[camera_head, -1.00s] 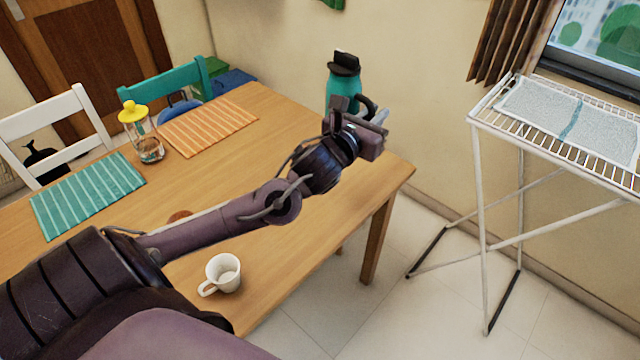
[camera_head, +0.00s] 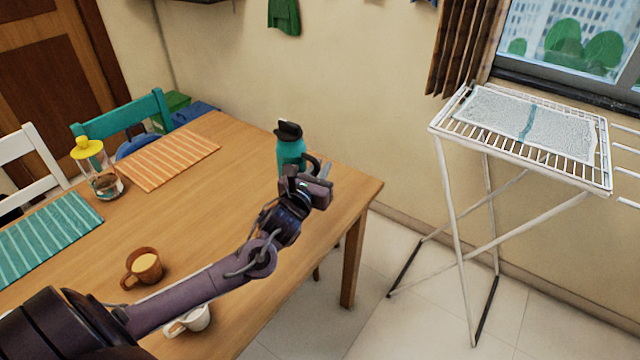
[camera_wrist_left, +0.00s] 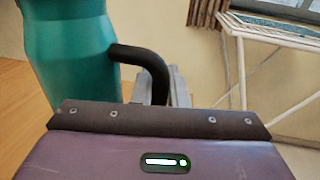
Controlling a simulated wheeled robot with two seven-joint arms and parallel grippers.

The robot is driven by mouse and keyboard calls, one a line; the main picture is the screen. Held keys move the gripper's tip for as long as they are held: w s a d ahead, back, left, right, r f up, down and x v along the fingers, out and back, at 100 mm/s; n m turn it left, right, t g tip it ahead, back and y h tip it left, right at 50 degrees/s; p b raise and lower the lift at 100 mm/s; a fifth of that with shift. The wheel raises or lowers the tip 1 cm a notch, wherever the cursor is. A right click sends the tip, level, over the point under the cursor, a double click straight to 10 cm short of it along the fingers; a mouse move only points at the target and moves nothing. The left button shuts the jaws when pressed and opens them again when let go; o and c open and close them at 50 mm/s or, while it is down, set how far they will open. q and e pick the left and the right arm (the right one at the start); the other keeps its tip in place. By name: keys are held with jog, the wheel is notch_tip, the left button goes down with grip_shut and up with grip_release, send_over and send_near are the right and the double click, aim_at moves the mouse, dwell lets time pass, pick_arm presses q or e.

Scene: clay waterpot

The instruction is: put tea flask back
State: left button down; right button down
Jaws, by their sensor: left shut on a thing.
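The tea flask (camera_head: 291,152) is teal with a black lid and a black side handle (camera_head: 313,163). It is upright at the far right part of the wooden table (camera_head: 235,200). My left gripper (camera_head: 318,178) is shut on the handle, at the flask's right side. In the left wrist view, the teal body (camera_wrist_left: 75,55) fills the left and the black handle (camera_wrist_left: 148,62) curves down to the fingers (camera_wrist_left: 160,88). The flask's base is partly hidden, so I cannot tell whether it touches the table. My right gripper is not in view.
A brown cup (camera_head: 145,265) and a white cup (camera_head: 192,320) stand near my left arm. A yellow-topped jar (camera_head: 100,175), an orange mat (camera_head: 170,158) and a teal mat (camera_head: 45,235) are at left. A white drying rack (camera_head: 465,225) stands right of the table.

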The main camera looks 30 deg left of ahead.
pick_arm(q)
notch_tip(320, 180, down, 4)
jog(key=shift+f, duration=0.35)
jog(key=c, duration=1.9)
grip_release()
jog(key=shift+f, duration=0.2)
jog(key=o, duration=0.5)
jog(key=shift+c, duration=0.2)
jog(key=shift+r, duration=0.1)
